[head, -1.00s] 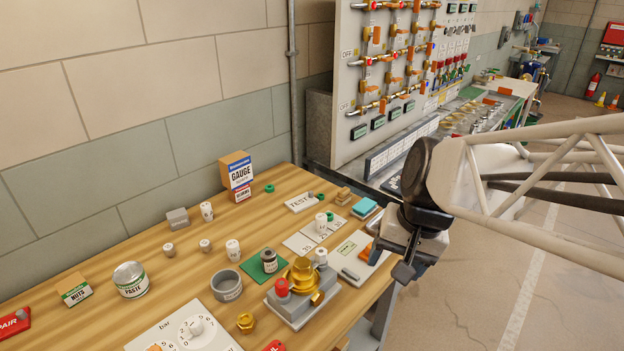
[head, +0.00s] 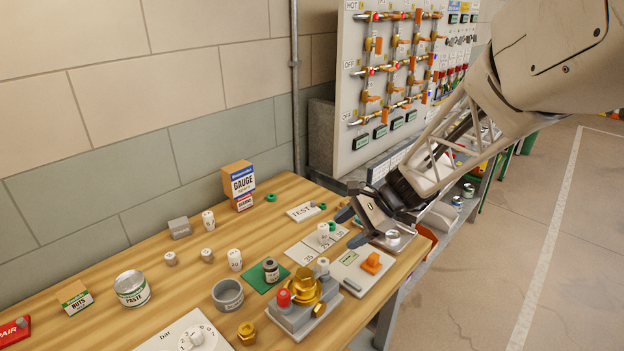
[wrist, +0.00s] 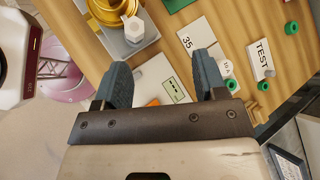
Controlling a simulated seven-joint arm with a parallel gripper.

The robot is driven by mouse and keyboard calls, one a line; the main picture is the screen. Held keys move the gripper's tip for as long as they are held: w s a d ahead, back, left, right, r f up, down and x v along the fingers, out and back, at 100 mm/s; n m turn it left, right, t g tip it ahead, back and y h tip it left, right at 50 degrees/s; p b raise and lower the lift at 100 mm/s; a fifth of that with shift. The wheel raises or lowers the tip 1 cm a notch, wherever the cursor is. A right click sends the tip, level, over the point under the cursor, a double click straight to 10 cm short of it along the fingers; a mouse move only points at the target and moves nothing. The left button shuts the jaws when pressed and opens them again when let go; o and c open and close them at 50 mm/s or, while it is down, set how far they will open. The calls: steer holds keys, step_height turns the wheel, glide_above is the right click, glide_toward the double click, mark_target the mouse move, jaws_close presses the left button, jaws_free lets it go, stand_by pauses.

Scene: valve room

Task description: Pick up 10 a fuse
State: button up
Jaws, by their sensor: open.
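A small white cylinder with a dark label (head: 323,233) stands on a numbered white card at the right of the bench. In the wrist view the same-looking white piece (wrist: 227,68) is just right of my right finger, and its tiny marking looks like 10. My gripper (head: 352,227) is open, its fingers pointing left above the right end of the bench, right of that piece. In the wrist view the gap between the fingers (wrist: 162,72) holds nothing. More white labelled cylinders (head: 208,220) and (head: 235,260) stand farther left.
A grey block with a brass fitting (head: 303,291) and a red knob stands front left of the gripper. A TEST card (head: 304,211) and green rings (head: 271,197) lie behind. A grey cup (head: 228,294) and paste tin (head: 132,288) stand left.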

mark_target(327, 226)
steer(key=w+f+m+t+y, duration=0.1)
steer(key=w+f+m, duration=0.1)
steer(key=w+f, duration=0.1)
steer(key=w+f+m+y, duration=0.1)
steer(key=w+f+m, duration=0.2)
steer(key=w, duration=0.3)
steer(key=w+f+m+t+y, duration=0.1)
steer(key=w+f+m+y, duration=0.1)
steer(key=w+f, duration=0.1)
steer(key=shift+w+d+t, duration=0.3)
steer(key=shift+w, duration=0.5)
steer(key=shift+a, duration=0.1)
steer(key=shift+x, duration=1.2)
steer(key=shift+f, duration=0.1)
steer(key=shift+f+x, duration=0.1)
steer(key=shift+x, duration=1.2)
steer(key=shift+f+x, duration=0.15)
steer(key=shift+x, duration=1.15)
steer(key=shift+w, duration=0.1)
steer(key=c, duration=1)
steer(key=shift+r, duration=0.2)
